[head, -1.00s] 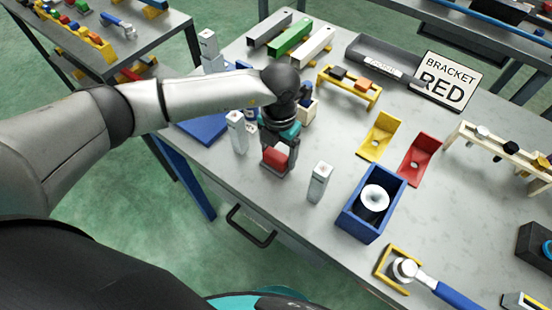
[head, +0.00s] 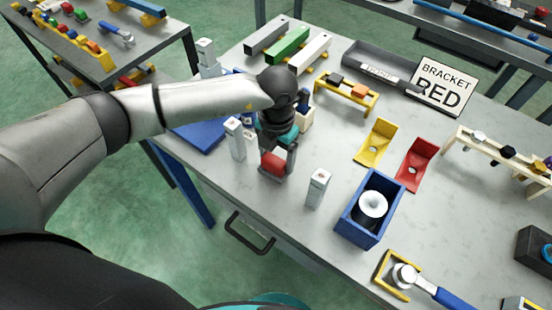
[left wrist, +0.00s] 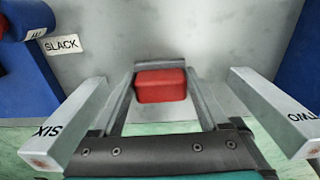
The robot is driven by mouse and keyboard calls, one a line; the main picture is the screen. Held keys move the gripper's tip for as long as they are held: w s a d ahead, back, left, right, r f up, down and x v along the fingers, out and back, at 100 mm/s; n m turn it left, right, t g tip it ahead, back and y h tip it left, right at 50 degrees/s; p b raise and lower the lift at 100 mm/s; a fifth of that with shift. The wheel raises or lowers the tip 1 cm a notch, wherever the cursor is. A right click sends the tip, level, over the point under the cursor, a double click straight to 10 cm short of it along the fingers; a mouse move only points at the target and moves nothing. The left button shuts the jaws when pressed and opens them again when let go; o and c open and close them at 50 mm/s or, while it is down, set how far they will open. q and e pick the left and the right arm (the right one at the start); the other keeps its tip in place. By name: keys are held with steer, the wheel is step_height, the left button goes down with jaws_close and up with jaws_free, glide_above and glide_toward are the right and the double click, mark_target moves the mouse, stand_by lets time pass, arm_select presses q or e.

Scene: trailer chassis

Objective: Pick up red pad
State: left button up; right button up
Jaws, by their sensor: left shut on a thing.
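The red pad (head: 273,163) is a small red block near the front edge of the grey table. It also shows in the left wrist view (left wrist: 161,86), between the two fingers. My left gripper (head: 276,166) is shut on the red pad, with a finger on each side of it. The gripper also shows in the left wrist view (left wrist: 160,90). Whether the pad touches the table is hard to tell. My right gripper is not in view.
Pale upright posts stand on both sides of the gripper, one at left (head: 235,138) and one at right (head: 318,188). A blue box (head: 352,222) with a white spool is further right. Yellow (head: 377,142) and red (head: 416,164) brackets lie behind it.

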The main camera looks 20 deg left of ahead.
mark_target(277, 157)
arm_select(q)
step_height(277, 157, up, 19)
steer(key=shift+r+p, duration=0.15)
steer(key=shift+p, duration=0.15)
